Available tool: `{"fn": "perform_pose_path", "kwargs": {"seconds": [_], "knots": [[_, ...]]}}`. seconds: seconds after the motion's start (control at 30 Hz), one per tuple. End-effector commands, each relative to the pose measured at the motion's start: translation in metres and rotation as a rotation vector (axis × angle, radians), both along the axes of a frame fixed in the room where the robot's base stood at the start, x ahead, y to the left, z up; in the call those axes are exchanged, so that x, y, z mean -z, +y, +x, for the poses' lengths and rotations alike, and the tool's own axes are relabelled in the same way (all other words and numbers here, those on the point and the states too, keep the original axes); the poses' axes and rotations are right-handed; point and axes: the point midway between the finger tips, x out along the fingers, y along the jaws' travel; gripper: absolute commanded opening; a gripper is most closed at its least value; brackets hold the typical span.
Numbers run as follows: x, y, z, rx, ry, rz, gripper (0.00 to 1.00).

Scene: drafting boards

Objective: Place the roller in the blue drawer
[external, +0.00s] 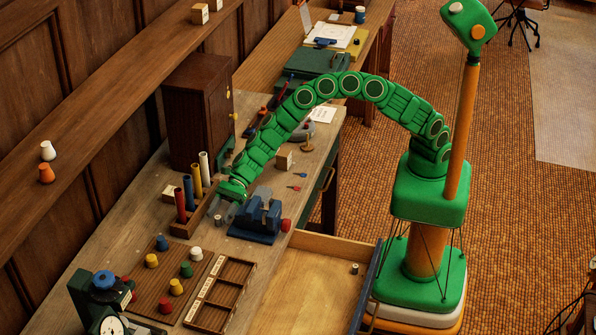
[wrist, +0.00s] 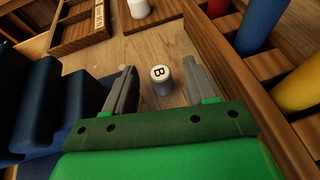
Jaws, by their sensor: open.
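A short grey cylinder with a white top marked "B" (wrist: 161,80), likely a roller, stands upright on the wooden bench. It also shows small beneath the fingers in the external view (external: 217,219). My gripper (wrist: 158,84) is open, its two grey fingers on either side of the cylinder with gaps showing. My gripper also shows low over the bench in the external view (external: 223,211). The blue-fronted drawer (external: 366,290) is pulled open at the bench's right side. A similar small grey cylinder (external: 354,268) stands inside it; I cannot read its top.
A blue vise (external: 258,216) stands close right of my gripper. A wooden rack (external: 183,229) with coloured upright cylinders is close on the left. A pegboard (external: 168,290) and a divided tray (external: 219,293) lie nearer the camera. Most of the drawer floor is clear.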

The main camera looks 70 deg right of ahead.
Motion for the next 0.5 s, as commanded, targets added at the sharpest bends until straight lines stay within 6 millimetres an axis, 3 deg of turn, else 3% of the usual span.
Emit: {"fn": "perform_pose_path", "kwargs": {"seconds": [0.5], "knots": [[-0.025,-0.059,-0.011,0.001,0.000,0.001,0.56]]}}
